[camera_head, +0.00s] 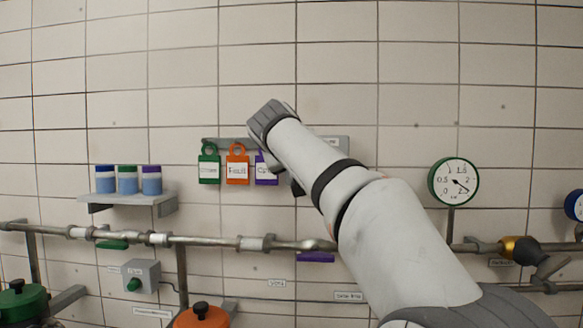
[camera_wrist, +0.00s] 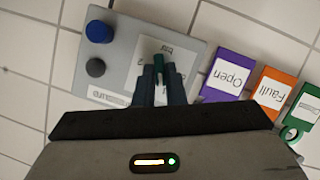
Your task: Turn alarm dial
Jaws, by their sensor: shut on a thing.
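In the wrist view a grey panel (camera_wrist: 118,45) is on the tiled wall, seen turned nearly upside down. A green dial (camera_wrist: 158,60) stands out from a pale label plate on it. My gripper (camera_wrist: 160,72) is shut on the green dial, with dark fingers on both sides of it. The fingers hide most of the dial and part of the plate, so I cannot read its setting. In the head view my arm hides the gripper and the dial.
A blue button (camera_wrist: 99,32) and a dark grey knob (camera_wrist: 96,68) share the panel. Purple (camera_wrist: 228,78), orange (camera_wrist: 270,92) and green (camera_wrist: 303,112) tags hang close beside it. Pipes (camera_head: 200,239), a small shelf with bottles (camera_head: 128,197) and a gauge (camera_head: 453,181) are on the wall.

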